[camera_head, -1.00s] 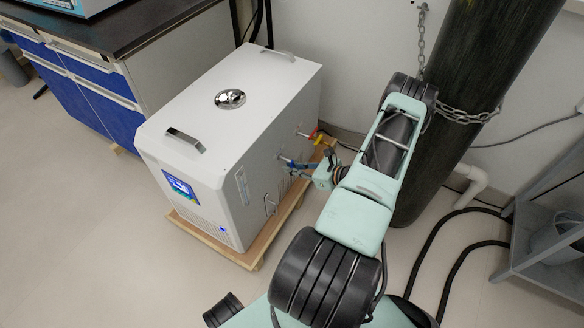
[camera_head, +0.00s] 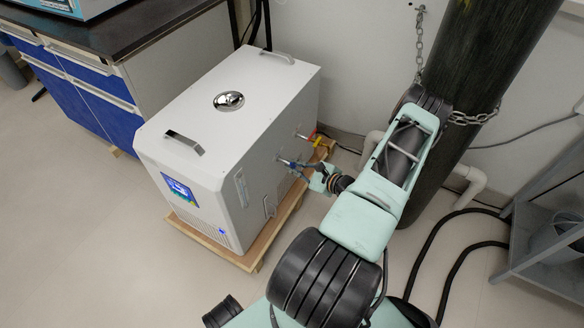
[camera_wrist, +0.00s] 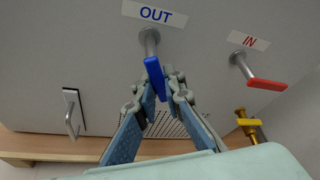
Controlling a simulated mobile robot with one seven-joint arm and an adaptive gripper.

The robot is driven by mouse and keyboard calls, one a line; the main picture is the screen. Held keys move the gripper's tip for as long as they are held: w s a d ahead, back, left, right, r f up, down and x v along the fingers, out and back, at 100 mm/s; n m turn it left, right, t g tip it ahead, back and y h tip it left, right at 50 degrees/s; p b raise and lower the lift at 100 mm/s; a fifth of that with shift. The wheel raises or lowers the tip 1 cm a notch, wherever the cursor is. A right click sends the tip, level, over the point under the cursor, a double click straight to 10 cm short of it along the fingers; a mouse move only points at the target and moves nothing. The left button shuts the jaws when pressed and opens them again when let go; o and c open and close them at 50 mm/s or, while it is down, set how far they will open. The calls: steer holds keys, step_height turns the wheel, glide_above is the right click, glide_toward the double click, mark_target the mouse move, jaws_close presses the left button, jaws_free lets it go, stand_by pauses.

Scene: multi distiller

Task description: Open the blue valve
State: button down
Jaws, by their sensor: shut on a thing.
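The blue valve handle (camera_wrist: 155,76) hangs from the grey pipe under the OUT label in the wrist view. It points down and slightly right, toward the camera. My gripper (camera_wrist: 164,82) has its two fingertips closed about the handle's lower part, one on each side. In the head view the blue valve (camera_head: 292,163) is on the right side of the white machine (camera_head: 222,115), and my gripper (camera_head: 303,171) reaches it from the right. The fingers partly hide the handle there.
The red valve handle (camera_wrist: 267,84) under the IN label is close on the right, with a brass fitting (camera_wrist: 248,122) below it. A metal latch handle (camera_wrist: 72,113) is at left. A dark cylinder (camera_head: 470,90) with a chain stands behind my arm.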

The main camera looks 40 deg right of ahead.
steer(key=n, duration=0.1)
steer(key=n+t+h, duration=0.1)
steer(key=shift+w+d+r+n, duration=0.15)
steer(key=shift+d+r+n, duration=0.15)
steer(key=shift+d+n, duration=0.1)
steer(key=shift+d+r+n+t+h, duration=0.25)
steer(key=shift+n+t+h, duration=0.2)
steer(key=shift+n, duration=0.55)
steer(key=n, duration=0.1)
steer(key=r+n+t, duration=0.1)
steer(key=n, duration=0.1)
steer(key=n+t, duration=0.1)
steer(key=shift+w+d+r+n+h+b, duration=0.1)
steer(key=shift+w+r+n+h+b, duration=0.05)
steer(key=shift+r+n+h+b, duration=0.15)
steer(key=c, duration=2)
jaws_free()
steer(key=s, duration=0.7)
steer(key=shift+s, duration=0.3)
